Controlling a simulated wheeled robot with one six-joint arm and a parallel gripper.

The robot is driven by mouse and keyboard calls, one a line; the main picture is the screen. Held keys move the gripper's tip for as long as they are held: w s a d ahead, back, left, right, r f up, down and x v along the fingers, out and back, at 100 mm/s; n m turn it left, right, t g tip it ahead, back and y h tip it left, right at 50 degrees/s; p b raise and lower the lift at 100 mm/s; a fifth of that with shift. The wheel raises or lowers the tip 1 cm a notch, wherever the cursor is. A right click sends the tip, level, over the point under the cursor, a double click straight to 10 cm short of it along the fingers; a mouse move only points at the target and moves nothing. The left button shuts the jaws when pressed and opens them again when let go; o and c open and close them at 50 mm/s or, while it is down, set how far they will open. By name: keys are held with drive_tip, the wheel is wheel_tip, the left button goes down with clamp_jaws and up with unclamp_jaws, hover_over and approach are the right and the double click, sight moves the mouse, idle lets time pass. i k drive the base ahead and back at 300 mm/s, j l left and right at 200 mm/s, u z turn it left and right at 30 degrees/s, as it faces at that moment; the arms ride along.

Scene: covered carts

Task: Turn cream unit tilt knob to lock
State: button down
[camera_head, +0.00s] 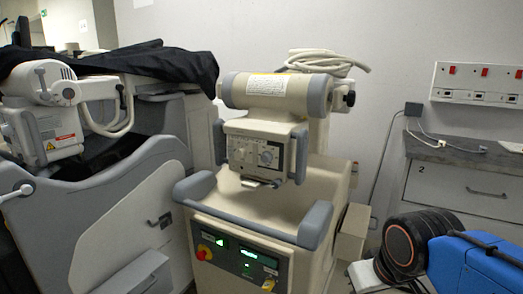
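The cream unit (335,185) stands upright in the middle of the head view, with a horizontal cream cylinder with grey end caps (250,93) at its top. A black knob (348,98) sticks out at the right end of this cylinder; it looks like the tilt knob, but its setting is too small to read. Below the cylinder hangs a control box (254,152) with small dials on its front. A blue and black part of my arm shows at the lower right, apart from the knob. My gripper's fingers are not visible.
A second cream and grey unit (130,215) stands at the left, partly under a black cover (165,65). A coiled cable (325,62) lies on top of the cream unit. A drawer cabinet (455,187) and a wall socket panel (478,82) are at the right.

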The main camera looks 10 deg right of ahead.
sight(350, 98)
drive_tip(key=l+u, duration=0.1)
drive_tip(key=l, duration=0.7)
drive_tip(key=k+l+u, duration=0.1)
drive_tip(key=l, duration=0.7)
